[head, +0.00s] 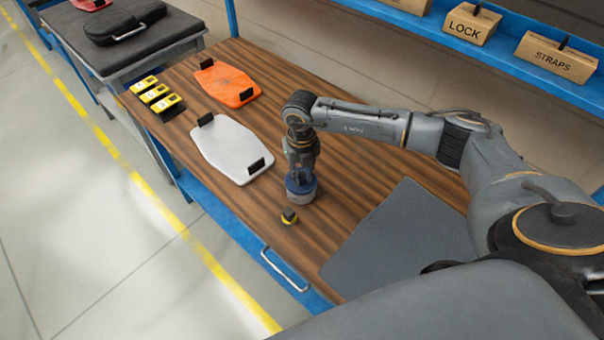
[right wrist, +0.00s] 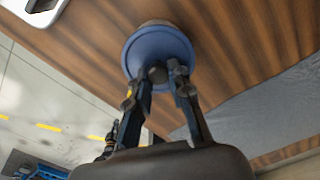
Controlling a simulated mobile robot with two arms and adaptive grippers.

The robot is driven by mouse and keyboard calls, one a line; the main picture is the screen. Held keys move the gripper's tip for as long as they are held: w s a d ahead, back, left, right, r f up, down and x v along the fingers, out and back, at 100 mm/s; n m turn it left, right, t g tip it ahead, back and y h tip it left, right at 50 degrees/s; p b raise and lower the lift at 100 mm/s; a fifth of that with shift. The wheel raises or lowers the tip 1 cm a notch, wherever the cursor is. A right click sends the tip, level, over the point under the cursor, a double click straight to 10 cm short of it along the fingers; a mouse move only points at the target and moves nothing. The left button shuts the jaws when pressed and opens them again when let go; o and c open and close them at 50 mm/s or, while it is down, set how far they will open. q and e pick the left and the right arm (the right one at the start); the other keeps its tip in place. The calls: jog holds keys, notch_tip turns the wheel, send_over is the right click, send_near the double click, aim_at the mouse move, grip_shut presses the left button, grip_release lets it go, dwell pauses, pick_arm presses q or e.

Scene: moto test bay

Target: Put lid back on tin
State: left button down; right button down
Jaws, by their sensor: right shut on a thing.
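The blue lid (head: 299,184) is at the top of a small grey tin (head: 301,197) on the wooden bench; I cannot tell whether it is fully seated. My right gripper (head: 301,174) points down from above and is shut on the lid's dark knob. In the right wrist view the lid (right wrist: 160,45) is a round blue disc between me and the tin, and the fingertips (right wrist: 167,75) close on the knob. The lid hides most of the tin there. My left gripper is not in view.
A white panel (head: 232,150) and an orange panel (head: 226,84) lie to the left, near yellow boxes (head: 159,96). A grey mat (head: 405,240) covers the right side. Boxes (head: 472,25) stand on the shelf.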

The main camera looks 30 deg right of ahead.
dwell(0.4)
jog(key=c, duration=0.7)
grip_release()
jog(key=shift+o, duration=0.2)
jog(key=shift+r+p, duration=2.2)
jog(key=shift+r, duration=1.35)
